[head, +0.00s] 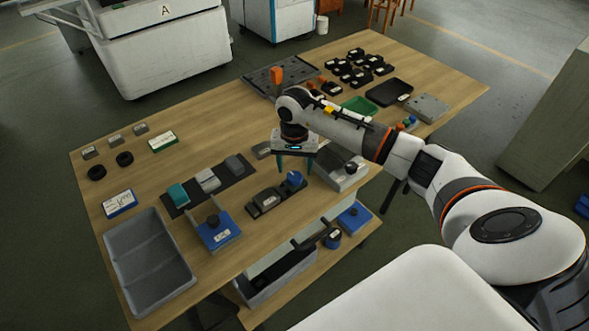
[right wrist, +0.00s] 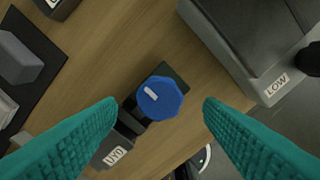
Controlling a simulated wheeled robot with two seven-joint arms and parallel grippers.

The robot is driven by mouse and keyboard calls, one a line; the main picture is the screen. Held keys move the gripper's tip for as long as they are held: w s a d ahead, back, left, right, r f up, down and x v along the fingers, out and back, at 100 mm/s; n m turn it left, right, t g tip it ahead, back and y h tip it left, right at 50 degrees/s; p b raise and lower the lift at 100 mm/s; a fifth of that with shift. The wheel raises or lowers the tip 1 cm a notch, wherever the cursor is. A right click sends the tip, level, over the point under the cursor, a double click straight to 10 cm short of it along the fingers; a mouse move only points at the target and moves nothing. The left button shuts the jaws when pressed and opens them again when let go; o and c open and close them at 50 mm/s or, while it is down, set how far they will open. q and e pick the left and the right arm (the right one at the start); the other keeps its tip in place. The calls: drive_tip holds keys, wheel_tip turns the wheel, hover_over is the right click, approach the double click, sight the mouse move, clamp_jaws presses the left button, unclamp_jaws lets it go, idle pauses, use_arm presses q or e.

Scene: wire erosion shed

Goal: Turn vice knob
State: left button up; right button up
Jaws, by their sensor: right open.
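The vice (head: 267,200) is a small dark block on the wooden table, with a blue faceted knob (head: 294,180) at its right end. In the right wrist view the blue knob (right wrist: 160,98) has a white mark on its face and sits near the middle of the picture. The vice body (right wrist: 122,140) lies to its lower left there, partly hidden by a finger. My right gripper (head: 295,168) points down above the knob. Its teal fingers are open, one on each side of the knob in the wrist view, with visible gaps. My left gripper is out of view.
A grey block unit labelled LOW (right wrist: 262,75) stands close to the right of the knob. A dark mat (head: 238,178) with blocks, a blue block (head: 217,234) with a black knob and a grey tray (head: 148,262) lie to the left. The table's front edge is near.

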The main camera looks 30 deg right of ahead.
sight(294, 176)
drive_tip(key=shift+f, duration=1.55)
drive_tip(key=c, duration=1)
drive_tip(key=shift+o, duration=0.2)
